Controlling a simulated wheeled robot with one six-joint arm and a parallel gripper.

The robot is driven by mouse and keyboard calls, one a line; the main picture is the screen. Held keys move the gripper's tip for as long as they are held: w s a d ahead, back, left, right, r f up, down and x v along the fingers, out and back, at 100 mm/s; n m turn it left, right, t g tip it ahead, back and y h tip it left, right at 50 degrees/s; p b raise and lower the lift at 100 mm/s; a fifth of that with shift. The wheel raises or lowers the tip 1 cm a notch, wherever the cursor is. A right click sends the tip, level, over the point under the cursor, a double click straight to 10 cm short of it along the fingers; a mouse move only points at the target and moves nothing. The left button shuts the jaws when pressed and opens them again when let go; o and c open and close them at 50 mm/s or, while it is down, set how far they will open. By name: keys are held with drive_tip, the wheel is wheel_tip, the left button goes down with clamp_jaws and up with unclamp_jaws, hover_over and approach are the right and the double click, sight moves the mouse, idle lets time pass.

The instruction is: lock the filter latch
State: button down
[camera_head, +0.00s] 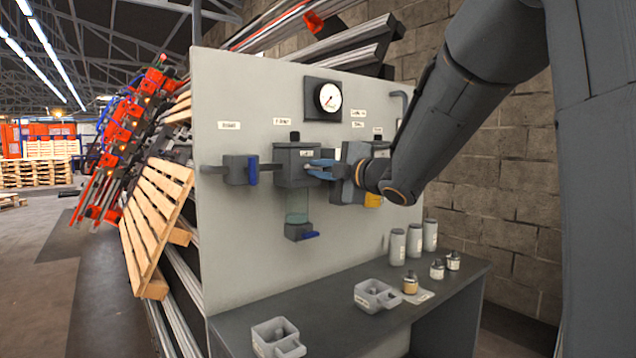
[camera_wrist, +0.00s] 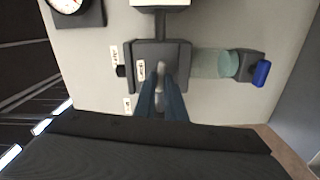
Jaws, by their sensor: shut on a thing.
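The filter is a dark grey block (camera_head: 297,153) on the upright panel, with a clear greenish bowl (camera_head: 297,204) hanging below it. In the wrist view the filter block (camera_wrist: 178,52) appears turned sideways, with its bowl (camera_wrist: 212,64) to the right. A small light grey latch piece (camera_wrist: 161,68) stands out from the block's front. My gripper (camera_head: 314,169) comes in from the right at the filter's front. Its blue fingers (camera_wrist: 161,88) are closed around the latch piece, partly hiding it. The latch's exact angle is hard to tell.
A blue-handled valve (camera_head: 252,170) is left of the filter, and a blue drain handle (camera_head: 309,235) is below the bowl. A pressure gauge (camera_head: 329,97) is above. The bench (camera_head: 330,325) below holds grey trays (camera_head: 373,294), small bottles and canisters (camera_head: 397,247). My arm hides parts at right.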

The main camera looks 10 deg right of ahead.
drive_tip(key=shift+f+n+b, duration=0.1)
drive_tip(key=shift+n+b, duration=0.7)
drive_tip(key=shift+b, duration=0.05)
drive_tip(key=c, duration=1.8)
unclamp_jaws()
drive_tip(key=shift+s, duration=0.1)
drive_tip(key=v, duration=0.7)
drive_tip(key=shift+s+d+b, duration=0.1)
drive_tip(key=shift+s+b, duration=0.2)
